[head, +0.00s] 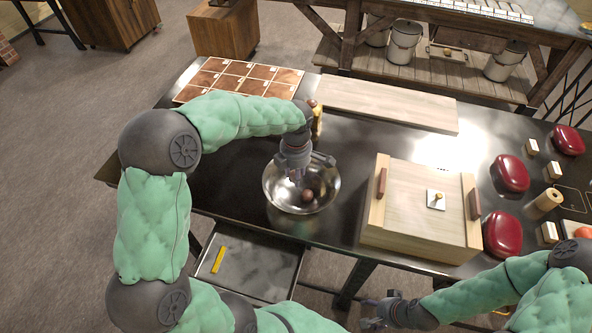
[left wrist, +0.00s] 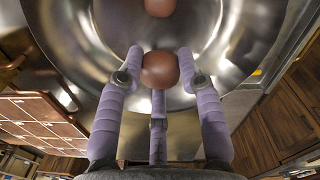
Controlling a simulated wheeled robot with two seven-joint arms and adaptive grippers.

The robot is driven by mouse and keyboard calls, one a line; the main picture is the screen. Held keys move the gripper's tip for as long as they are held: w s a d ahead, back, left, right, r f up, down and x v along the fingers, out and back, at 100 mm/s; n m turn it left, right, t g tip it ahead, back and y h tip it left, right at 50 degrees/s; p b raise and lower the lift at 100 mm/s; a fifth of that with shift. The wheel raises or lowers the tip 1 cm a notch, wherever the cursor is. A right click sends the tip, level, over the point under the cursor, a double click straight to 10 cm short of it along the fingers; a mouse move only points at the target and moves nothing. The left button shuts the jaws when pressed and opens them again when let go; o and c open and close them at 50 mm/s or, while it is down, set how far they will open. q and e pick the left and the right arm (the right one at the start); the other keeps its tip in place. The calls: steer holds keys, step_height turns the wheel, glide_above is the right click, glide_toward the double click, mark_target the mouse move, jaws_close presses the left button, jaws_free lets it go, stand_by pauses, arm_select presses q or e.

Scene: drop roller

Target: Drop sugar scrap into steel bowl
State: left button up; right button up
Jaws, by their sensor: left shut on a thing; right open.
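The steel bowl (head: 276,203) sits near the front edge of the dark table; its shiny inside fills much of the left wrist view (left wrist: 90,45). My left gripper (head: 296,174) points down over the bowl. In the left wrist view its fingers (left wrist: 159,72) are shut around a round reddish-brown lump, the sugar scrap (left wrist: 161,70). The gripper hides this held lump in the head view. A similar brown lump (head: 308,196) shows in the bowl, and in the left wrist view at the top edge (left wrist: 160,6). My right gripper (head: 378,313) is open and empty, low in front of the table.
A wooden box with a lid (head: 420,212) stands right of the bowl. A pale board (head: 387,103) and a brown sectioned tray (head: 237,78) lie behind. Dark red rounded objects (head: 510,173) sit at right. An open drawer (head: 262,273) holds a yellow stick (head: 218,260).

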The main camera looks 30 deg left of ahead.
arm_select(q)
steer(key=shift+f, duration=0.3)
steer(key=o, duration=1)
steer(key=shift+o, duration=0.2)
step_height(320, 180, up, 12)
steer(key=shift+s, duration=0.15)
steer(key=shift+d+r, duration=0.1)
